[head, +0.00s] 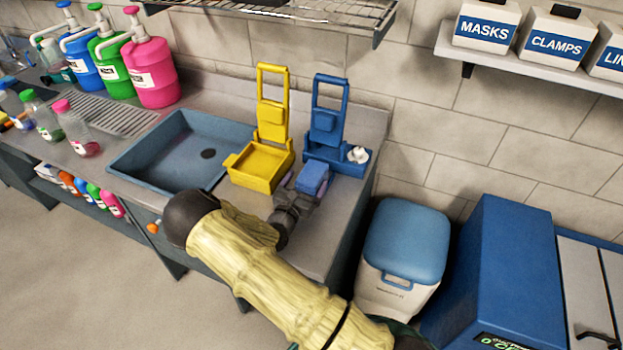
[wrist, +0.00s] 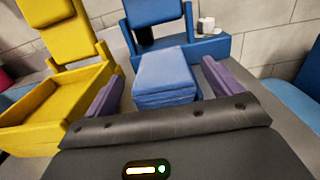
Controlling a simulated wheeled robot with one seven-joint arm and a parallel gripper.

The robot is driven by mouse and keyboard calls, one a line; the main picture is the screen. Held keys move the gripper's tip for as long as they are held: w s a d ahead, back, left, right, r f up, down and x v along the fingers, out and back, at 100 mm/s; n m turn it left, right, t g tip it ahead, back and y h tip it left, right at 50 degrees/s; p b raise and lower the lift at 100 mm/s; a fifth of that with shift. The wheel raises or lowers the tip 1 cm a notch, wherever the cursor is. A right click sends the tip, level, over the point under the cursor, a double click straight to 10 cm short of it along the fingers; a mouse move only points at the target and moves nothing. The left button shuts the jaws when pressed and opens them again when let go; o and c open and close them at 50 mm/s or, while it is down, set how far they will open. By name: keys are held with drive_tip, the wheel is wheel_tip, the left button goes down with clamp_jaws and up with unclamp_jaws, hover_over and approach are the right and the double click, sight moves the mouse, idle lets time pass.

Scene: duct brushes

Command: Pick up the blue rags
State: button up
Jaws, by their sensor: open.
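The blue rags are a folded, layered stack (wrist: 165,78) on the grey counter, in front of the blue holder. In the head view the blue rags (head: 313,178) show just beyond my gripper (head: 301,190). In the wrist view my gripper (wrist: 160,88) is open, with one purple finger on each side of the stack. A gap shows between the rags and the right finger; the left finger is nearer to them. I cannot tell whether the fingertips reach down beside the rags. My forearm hides part of the counter in the head view.
A yellow tray holder (head: 258,165) stands left of the rags and a blue holder (head: 326,125) with a small white item stands behind. A sink (head: 170,150) lies further left. A white bin with a blue lid (head: 405,240) stands right of the counter's edge. A wire shelf (head: 290,10) hangs above.

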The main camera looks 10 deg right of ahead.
sight(310, 175)
drive_tip(key=x, duration=0.3)
drive_tip(key=shift+w+d+f+p, duration=0.1)
drive_tip(key=shift+w+d+p, duration=0.1)
drive_tip(key=shift+w+p, duration=0.15)
drive_tip(key=c, duration=1.3)
wheel_tip(310, 175, up, 28)
drive_tip(key=b, duration=0.2)
drive_tip(key=shift+b, duration=0.35)
